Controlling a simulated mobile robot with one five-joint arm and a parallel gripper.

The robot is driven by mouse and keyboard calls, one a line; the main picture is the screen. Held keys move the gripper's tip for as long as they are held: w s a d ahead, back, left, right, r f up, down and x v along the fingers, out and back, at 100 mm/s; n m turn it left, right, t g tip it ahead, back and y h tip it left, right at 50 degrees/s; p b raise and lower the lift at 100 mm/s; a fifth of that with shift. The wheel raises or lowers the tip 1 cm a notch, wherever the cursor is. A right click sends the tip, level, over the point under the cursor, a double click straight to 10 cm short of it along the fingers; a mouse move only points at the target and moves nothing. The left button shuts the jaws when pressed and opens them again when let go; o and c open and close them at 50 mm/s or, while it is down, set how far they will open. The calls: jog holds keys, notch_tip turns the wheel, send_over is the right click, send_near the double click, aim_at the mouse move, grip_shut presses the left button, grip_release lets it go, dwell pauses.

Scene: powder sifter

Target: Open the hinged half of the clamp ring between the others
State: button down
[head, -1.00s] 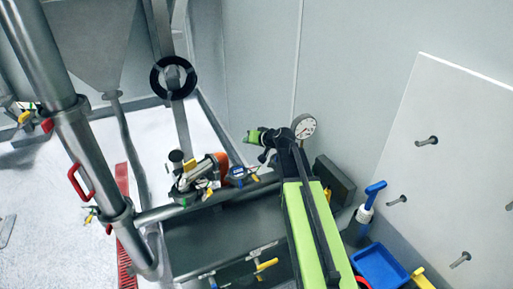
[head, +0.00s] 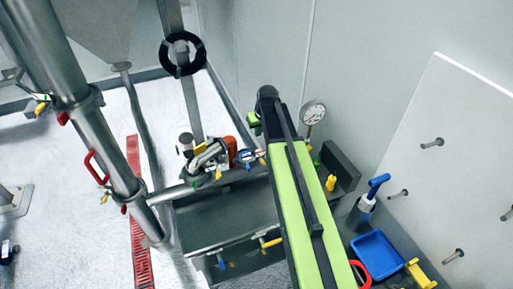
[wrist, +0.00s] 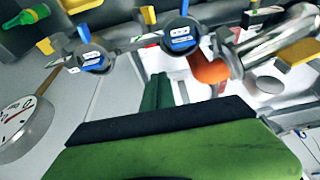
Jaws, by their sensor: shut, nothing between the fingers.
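My gripper (head: 254,122) shows at the far end of my green and black arm in the head view. It is shut and empty, above and behind the pipe fittings and partly hidden by the arm. In the wrist view its dark green fingers (wrist: 161,92) point at the fittings without touching them. A silver clamp-like fitting (wrist: 228,52) is at the upper right, beside an orange part (wrist: 208,68). Two dark round fittings with blue labels, one at left (wrist: 93,60) and one in the middle (wrist: 181,37), are nearby. I cannot tell which is the middle clamp ring, nor its hinged half.
A dial gauge (head: 312,113) stands right of my gripper. A steel pipe (head: 105,150) and a hopper (head: 115,32) are at left. A white pegboard (head: 440,160) and a blue bin (head: 378,254) are at right. Open floor (head: 60,190) lies at left.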

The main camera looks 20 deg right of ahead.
jog(key=b+x, duration=1.1)
jog(key=s, duration=0.2)
jog(key=s+r+p, duration=0.1)
jog(key=s, duration=0.1)
jog(key=shift+s, duration=0.25)
jog(key=shift+w+f, duration=0.1)
